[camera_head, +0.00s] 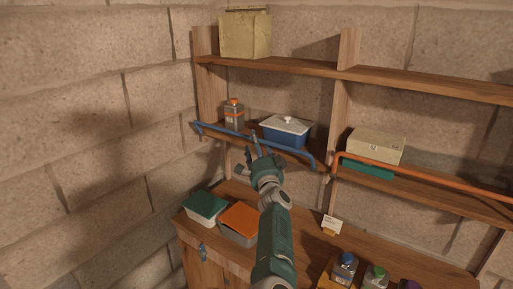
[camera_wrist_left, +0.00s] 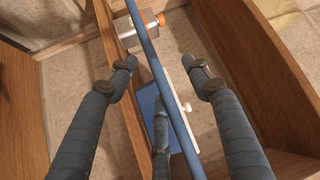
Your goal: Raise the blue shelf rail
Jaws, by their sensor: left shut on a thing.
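The blue shelf rail (camera_head: 230,131) runs along the front of the left bay of the middle shelf, with bent ends, near the shelf's front edge. In the left wrist view the rail (camera_wrist_left: 172,92) passes lengthwise between my fingers. My left gripper (camera_head: 257,149) is at the middle of the rail and shut on it. Its fingers (camera_wrist_left: 161,68) lie on both sides of the rail, and a third finger is partly seen below. My right gripper is in neither view.
Behind the rail stand an orange-capped bottle (camera_head: 234,114) and a blue box with a white lid (camera_head: 286,131). An orange rail (camera_head: 430,180) fronts the right bay. Below, green (camera_head: 205,207) and orange-lidded (camera_head: 240,222) boxes sit on the cabinet top. A stone wall closes the left.

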